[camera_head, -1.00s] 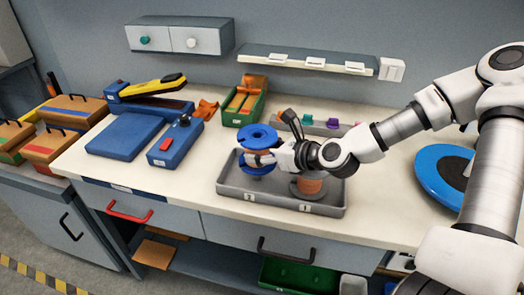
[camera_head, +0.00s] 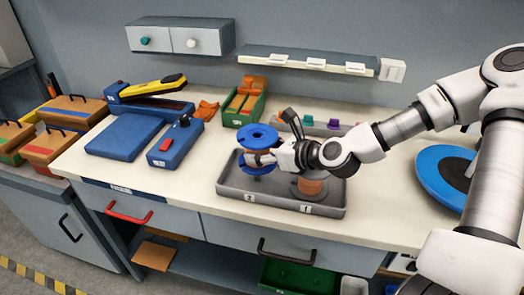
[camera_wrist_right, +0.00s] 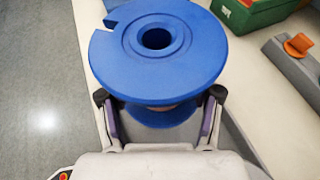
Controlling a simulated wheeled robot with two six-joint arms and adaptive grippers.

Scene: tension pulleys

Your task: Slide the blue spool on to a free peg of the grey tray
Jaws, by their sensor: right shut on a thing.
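The blue spool (camera_head: 257,134) is upright over the left part of the grey tray (camera_head: 322,209), with its flanges level. My right gripper (camera_head: 262,158) is shut around the spool's core, between the two flanges. In the right wrist view the spool's top flange (camera_wrist_right: 158,50) shows a round centre hole and a notch at its edge, with a finger on either side below it. An orange-brown spool (camera_head: 310,185) stands in the tray's right part. My left gripper is not in view.
A green bin (camera_head: 240,120) with orange parts stands behind the tray. A grey rail (camera_head: 328,130) with small coloured pieces lies behind my right arm. A blue case (camera_head: 174,143) is to the left, and a large blue disc (camera_head: 436,170) is to the right.

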